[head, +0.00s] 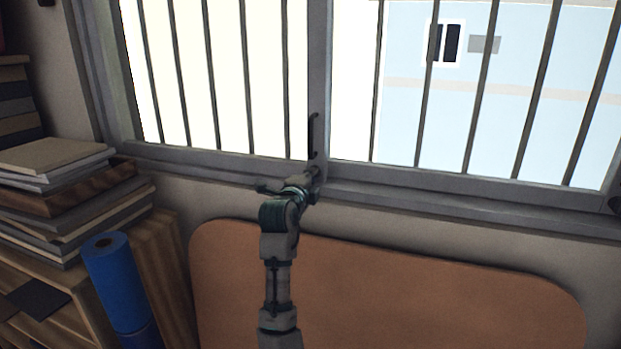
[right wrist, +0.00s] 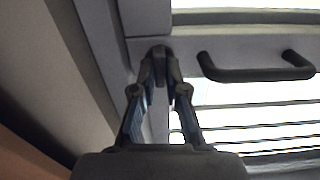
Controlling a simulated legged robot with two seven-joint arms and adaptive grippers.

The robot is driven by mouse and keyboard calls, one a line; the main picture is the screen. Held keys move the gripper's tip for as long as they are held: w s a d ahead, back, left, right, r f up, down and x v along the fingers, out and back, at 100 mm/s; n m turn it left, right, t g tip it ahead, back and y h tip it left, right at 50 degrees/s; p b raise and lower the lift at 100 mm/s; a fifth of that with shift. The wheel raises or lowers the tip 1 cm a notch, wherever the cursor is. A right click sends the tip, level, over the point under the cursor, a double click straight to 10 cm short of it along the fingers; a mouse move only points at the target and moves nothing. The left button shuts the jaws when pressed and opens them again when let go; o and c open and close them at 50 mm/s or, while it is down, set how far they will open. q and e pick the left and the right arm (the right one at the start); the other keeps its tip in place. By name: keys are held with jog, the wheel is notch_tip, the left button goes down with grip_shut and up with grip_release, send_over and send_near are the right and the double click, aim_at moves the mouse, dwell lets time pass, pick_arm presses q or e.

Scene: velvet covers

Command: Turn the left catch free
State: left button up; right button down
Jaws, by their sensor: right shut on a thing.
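My right gripper (head: 314,180) reaches up to the foot of the window's middle upright, just above the sill. In the right wrist view its two fingers (right wrist: 161,75) are closed on a small dark catch (right wrist: 160,60) at the corner of the grey frame. In the head view the fingers and wrist mostly hide this catch. Its exact turn angle is hard to tell. My left gripper is not in view.
A dark pull handle (head: 313,135) stands on the upright just above my gripper; it also shows in the right wrist view (right wrist: 255,70). Window bars (head: 247,80) lie behind. Below are a brown board (head: 400,300), a blue roll (head: 115,280) and stacked books (head: 60,200).

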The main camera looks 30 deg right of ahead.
jog(key=c, duration=1.3)
grip_release()
jog(key=shift+f, duration=0.35)
jog(key=shift+c, duration=0.2)
jog(key=shift+o, duration=0.7)
jog(key=shift+r, duration=0.15)
jog(key=v, duration=1.2)
jog(key=shift+a, duration=0.2)
jog(key=shift+w+d, duration=0.15)
jog(key=shift+d, duration=0.05)
